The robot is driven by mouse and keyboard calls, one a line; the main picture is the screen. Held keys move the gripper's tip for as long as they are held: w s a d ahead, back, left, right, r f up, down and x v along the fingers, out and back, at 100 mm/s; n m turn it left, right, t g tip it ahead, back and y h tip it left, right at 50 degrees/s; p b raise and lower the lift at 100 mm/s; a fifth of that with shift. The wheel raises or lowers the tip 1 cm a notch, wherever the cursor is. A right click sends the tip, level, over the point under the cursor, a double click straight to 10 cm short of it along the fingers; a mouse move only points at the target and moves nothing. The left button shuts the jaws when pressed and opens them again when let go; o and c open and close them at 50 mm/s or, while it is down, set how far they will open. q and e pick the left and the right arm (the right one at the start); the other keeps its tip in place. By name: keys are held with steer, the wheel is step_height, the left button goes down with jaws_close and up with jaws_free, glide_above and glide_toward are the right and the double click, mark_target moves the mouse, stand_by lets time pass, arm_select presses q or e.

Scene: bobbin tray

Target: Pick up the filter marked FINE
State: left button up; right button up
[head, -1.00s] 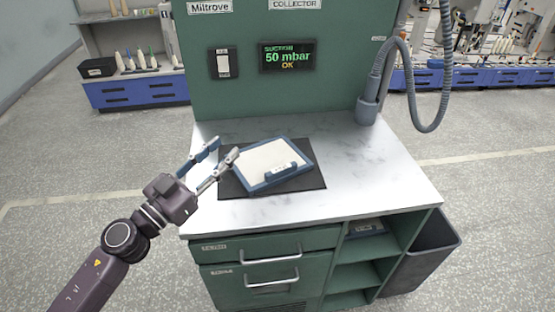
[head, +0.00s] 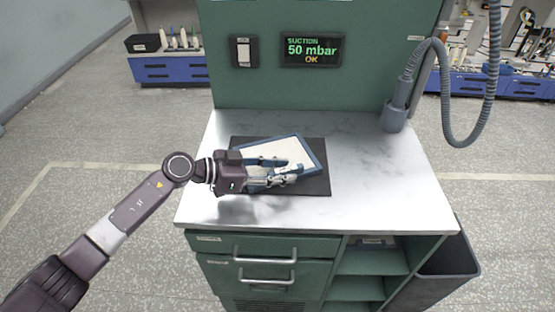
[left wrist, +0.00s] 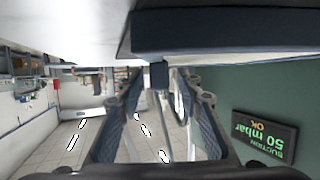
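A flat filter (head: 293,147) with a white face and blue frame lies on a dark mat on the worktop. Its marking cannot be read. My left gripper (head: 290,176) is over the filter's near side and hides its handle in the head view. In the left wrist view, the filter's dark blue edge (left wrist: 230,33) crosses the top, and a small blue tab (left wrist: 158,75) shows between the two spread fingers of my left gripper (left wrist: 162,88). The fingers look open, with gaps beside the tab. My right gripper is not in view.
The dark mat (head: 318,184) lies on the pale worktop (head: 365,165), whose right side is clear. A grey hose in a holder (head: 395,117) stands at the back right. Another framed item (head: 372,240) sits on the upper shelf below. The panel display (head: 312,50) reads 50 mbar OK.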

arm_select(q)
steer(key=shift+w+d+f, duration=0.15)
steer(key=shift+w+d, duration=0.1)
steer(key=shift+d, duration=0.25)
steer(key=shift+d+f, duration=0.1)
steer(key=c, duration=0.9)
jaws_close()
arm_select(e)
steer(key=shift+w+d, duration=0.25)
arm_select(q)
steer(key=shift+w, duration=0.1)
